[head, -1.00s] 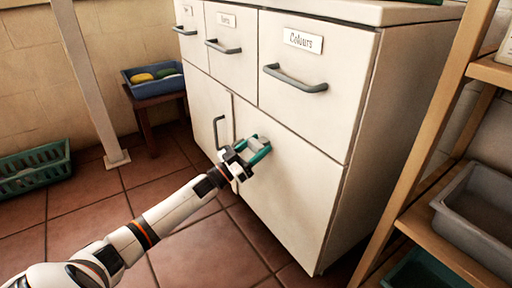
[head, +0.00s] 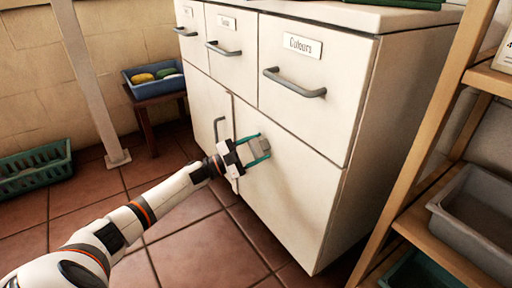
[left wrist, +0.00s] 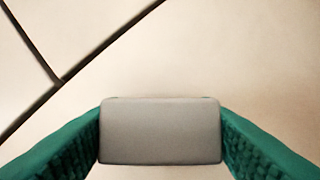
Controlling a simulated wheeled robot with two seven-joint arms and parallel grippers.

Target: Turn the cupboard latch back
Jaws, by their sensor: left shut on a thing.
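The cupboard latch is a small grey block (head: 259,146) on the upper left part of the cupboard's right-hand door (head: 295,195). My left gripper (head: 261,149) reaches it from the lower left, with its green fingers on either side of it. In the left wrist view the latch (left wrist: 160,130) fills the space between the two green fingers (left wrist: 160,136), which touch its sides. The door seams run diagonally in that view. The door lies flush with the cupboard front. My right gripper is not in view.
Labelled drawers with grey handles (head: 295,82) sit above the doors. The left door has an upright handle (head: 218,130). A wooden shelf (head: 425,140) with a grey tub (head: 475,215) stands at right. A green crate (head: 35,168) and a stool (head: 150,105) stand at left.

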